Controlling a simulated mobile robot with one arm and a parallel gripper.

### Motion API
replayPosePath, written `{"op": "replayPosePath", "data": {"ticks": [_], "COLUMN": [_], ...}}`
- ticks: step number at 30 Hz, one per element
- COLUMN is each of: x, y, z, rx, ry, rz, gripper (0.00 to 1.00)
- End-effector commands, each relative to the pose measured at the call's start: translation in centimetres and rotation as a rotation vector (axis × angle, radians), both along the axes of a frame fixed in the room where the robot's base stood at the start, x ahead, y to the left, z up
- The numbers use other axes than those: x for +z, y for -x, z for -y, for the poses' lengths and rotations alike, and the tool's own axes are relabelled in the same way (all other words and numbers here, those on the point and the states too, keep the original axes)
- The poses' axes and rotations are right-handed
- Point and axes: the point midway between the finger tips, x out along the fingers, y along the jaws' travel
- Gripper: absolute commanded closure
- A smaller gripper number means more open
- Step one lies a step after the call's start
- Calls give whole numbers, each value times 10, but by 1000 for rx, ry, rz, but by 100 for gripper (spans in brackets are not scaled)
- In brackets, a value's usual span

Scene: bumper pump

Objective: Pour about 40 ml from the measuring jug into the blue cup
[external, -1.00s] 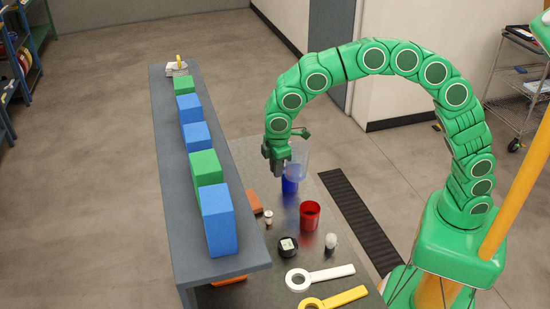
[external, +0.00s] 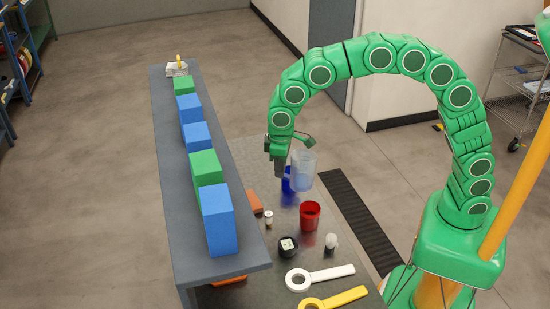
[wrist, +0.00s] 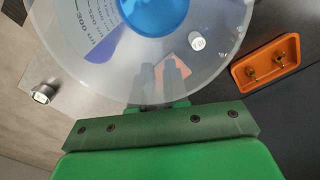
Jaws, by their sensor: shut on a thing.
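The clear measuring jug (external: 304,172) is held by my gripper (external: 280,168), whose jaws are shut on it in the external view. The jug fills much of the wrist view (wrist: 200,75), with scale marks on its wall and a bright blue disc (wrist: 152,12) inside its outline; I cannot tell whether that disc is liquid. A dark blue shape through the jug wall in the wrist view may be this cup. No pouring stream is visible.
A red cup (external: 310,217) stands in front of the blue cup. A dark round jar (external: 288,247), small shakers and white and yellow ring-ended tools lie nearer. A shelf with blue and green blocks (external: 219,222) runs along the left. An orange tray (wrist: 237,74) shows at right.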

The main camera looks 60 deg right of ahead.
Motion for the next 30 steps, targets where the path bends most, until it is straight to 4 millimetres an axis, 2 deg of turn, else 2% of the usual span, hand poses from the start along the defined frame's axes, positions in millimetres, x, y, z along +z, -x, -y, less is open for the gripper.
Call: {"op": "replayPosePath", "data": {"ticks": [30], "x": [1], "y": [34], "z": [-17], "rx": [-1092], "ry": [-6], "rz": [-31], "gripper": [100]}}
